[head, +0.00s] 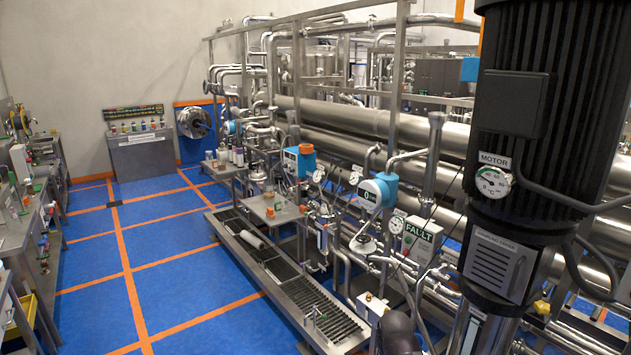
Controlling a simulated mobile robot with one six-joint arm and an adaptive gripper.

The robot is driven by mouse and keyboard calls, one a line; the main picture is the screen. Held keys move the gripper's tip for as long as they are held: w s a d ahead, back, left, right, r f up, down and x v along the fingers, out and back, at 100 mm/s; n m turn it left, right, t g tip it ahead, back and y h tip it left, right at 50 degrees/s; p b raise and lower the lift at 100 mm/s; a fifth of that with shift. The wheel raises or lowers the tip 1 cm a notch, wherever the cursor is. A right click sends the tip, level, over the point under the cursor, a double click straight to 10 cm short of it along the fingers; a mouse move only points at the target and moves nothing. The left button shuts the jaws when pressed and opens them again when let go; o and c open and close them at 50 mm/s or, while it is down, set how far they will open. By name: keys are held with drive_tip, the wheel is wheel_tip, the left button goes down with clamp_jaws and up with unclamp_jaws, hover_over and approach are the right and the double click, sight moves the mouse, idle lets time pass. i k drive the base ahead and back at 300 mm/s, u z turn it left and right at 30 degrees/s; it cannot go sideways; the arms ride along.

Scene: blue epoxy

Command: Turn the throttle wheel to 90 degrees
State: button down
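A small silver handwheel (362,244), which looks like the throttle wheel, sits on the pipework right of centre. A knob or handle stands up from it. Its exact angle is too small to read. Just above it is a white and blue round instrument (376,192) whose face shows a "0". My gripper is not visible. A dark rounded shape at the bottom edge may be part of my arm, but I cannot tell.
A box labelled FAULT (420,240) and a small gauge (396,225) stand right of the wheel. A large black motor (535,110) fills the right side. Pipes crowd around the wheel. A metal drain grating (290,285) lies left of it. Blue floor (190,290) is open farther left.

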sight(362, 242)
drive_tip(key=u, duration=0.25)
drive_tip(key=k, duration=0.5)
drive_tip(key=u, duration=0.95)
drive_tip(key=k, duration=0.85)
drive_tip(key=u, duration=0.5)
drive_tip(key=i, duration=1.7)
drive_tip(key=z, duration=0.45)
drive_tip(key=i, duration=1.5)
drive_tip(key=z, duration=0.2)
